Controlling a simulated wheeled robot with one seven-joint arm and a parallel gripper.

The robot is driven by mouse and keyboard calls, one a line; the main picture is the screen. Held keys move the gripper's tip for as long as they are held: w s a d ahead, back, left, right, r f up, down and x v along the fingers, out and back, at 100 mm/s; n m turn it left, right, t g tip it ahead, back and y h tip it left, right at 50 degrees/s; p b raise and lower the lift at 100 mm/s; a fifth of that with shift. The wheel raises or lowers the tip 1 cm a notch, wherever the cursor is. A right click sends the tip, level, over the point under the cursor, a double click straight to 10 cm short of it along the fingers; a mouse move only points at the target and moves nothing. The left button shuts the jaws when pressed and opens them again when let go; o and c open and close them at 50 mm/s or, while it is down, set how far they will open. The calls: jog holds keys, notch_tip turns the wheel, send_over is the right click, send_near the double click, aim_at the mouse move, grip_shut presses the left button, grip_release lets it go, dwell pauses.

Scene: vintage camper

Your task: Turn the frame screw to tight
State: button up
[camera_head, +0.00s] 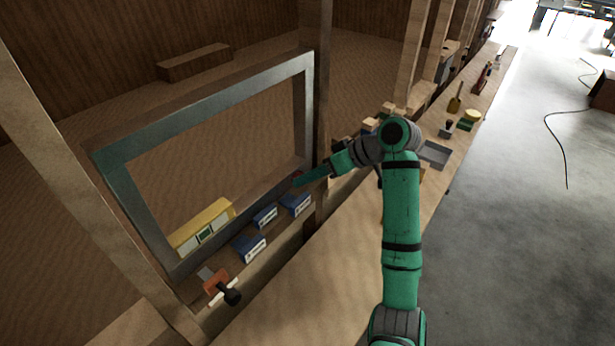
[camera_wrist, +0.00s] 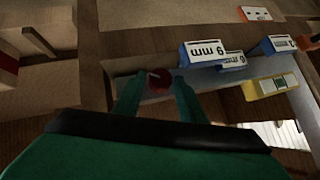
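The frame screw shows as a small round red knob with a pale mark across its face (camera_wrist: 158,80) in the wrist view. It sits by the grey metal window frame (camera_head: 135,135), near that frame's lower right corner in the head view, where my gripper mostly hides it. My gripper (camera_wrist: 157,88) points at the knob with its two green fingers apart, one on each side. Gaps seem to show between the knob and the fingers. I cannot tell how deep the knob lies between them. In the head view my gripper (camera_head: 298,181) reaches the frame's lower right corner.
Blue boxes (camera_head: 249,246) marked in mm and a yellow box (camera_head: 203,225) stand along the frame's bottom. An orange clamp-like tool (camera_head: 217,285) lies at lower left. A wooden post (camera_head: 320,90) rises beside my gripper. Floor at right (camera_head: 530,230) is mostly clear.

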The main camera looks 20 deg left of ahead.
jog(key=v, duration=1)
jog(key=shift+d, duration=0.15)
